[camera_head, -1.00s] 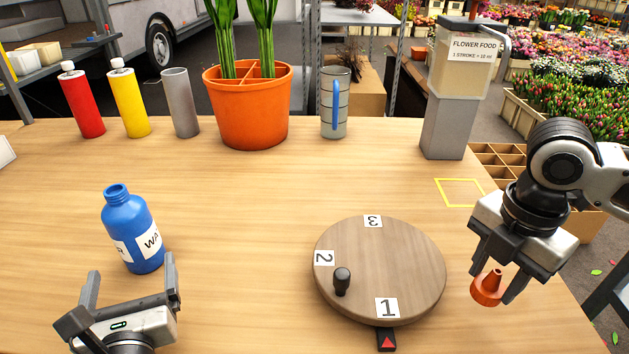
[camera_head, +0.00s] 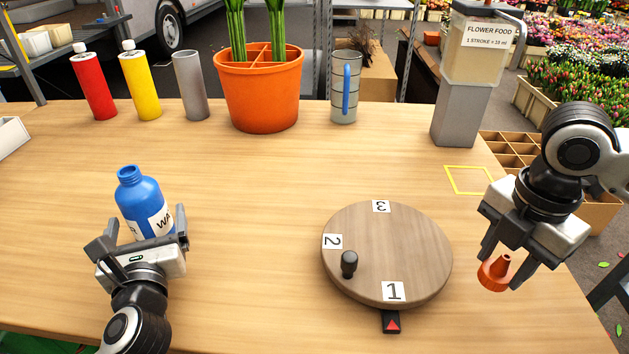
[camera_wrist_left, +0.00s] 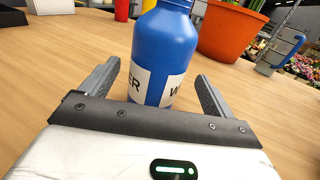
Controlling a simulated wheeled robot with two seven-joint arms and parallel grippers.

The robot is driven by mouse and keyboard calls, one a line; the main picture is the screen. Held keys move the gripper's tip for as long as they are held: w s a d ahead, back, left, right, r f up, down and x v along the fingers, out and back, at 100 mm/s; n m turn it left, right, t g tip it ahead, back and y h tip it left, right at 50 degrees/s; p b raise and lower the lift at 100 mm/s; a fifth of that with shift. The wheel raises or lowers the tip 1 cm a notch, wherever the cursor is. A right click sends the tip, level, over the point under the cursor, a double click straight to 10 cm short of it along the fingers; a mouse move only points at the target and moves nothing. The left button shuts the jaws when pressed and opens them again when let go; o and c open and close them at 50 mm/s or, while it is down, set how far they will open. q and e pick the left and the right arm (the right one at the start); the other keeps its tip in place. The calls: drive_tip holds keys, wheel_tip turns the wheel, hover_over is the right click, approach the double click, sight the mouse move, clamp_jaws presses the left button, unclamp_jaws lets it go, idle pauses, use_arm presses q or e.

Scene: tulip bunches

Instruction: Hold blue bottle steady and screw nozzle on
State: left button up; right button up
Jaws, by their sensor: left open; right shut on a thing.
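The blue bottle (camera_head: 144,203) stands upright on the table at the left, its neck open at the top and a white label on its side. My left gripper (camera_head: 148,232) is open, with its two fingers on either side of the bottle's lower part. In the left wrist view the bottle (camera_wrist_left: 163,60) stands between the open fingers (camera_wrist_left: 158,92), with gaps showing on both sides. The orange nozzle (camera_head: 495,272) is held in my right gripper (camera_head: 505,265), which is shut on it above the table's right side, right of the turntable.
A round wooden turntable (camera_head: 400,240) with numbered labels and a black knob (camera_head: 349,264) lies between the arms. Along the back stand a red bottle (camera_head: 95,90), yellow bottle (camera_head: 141,88), grey cylinder (camera_head: 190,88), orange pot (camera_head: 262,98), measuring jug (camera_head: 344,95) and flower food dispenser (camera_head: 462,105).

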use_arm(q)
drive_tip(key=shift+x, duration=2.6)
drive_tip(key=shift+a, duration=0.15)
drive_tip(key=c, duration=1.3)
drive_tip(key=shift+r, duration=0.1)
